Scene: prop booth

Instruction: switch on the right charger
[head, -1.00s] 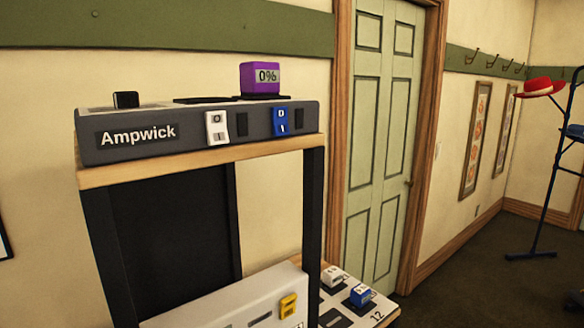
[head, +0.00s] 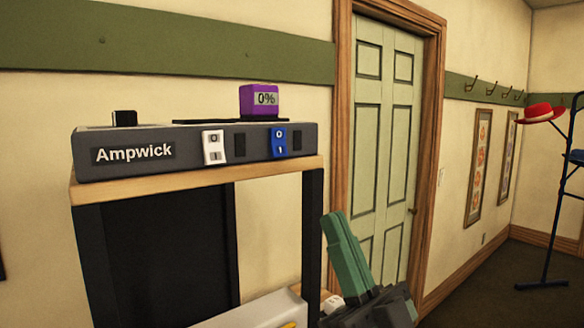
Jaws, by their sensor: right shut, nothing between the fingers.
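The dark grey Ampwick charger unit (head: 198,169) stands on a wooden-topped stand at left centre. Its front has a white rocker switch (head: 213,147) and, to the right, a blue rocker switch (head: 279,142), each marked 0 and 1. I cannot tell which way either rocker is pressed. A purple block (head: 259,100) reading 0% sits on the unit's top, above the blue switch. My right gripper (head: 335,218), with green fingers, is shut and empty. It is right of the stand and lower than the switches, apart from them. My left gripper is out of view.
A small black block (head: 124,118) is on the unit's top left. The wooden shelf edge (head: 190,178) runs under the unit. A lower white device (head: 250,310) is partly visible below. A green door (head: 385,160) and a coat stand (head: 562,200) are behind to the right.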

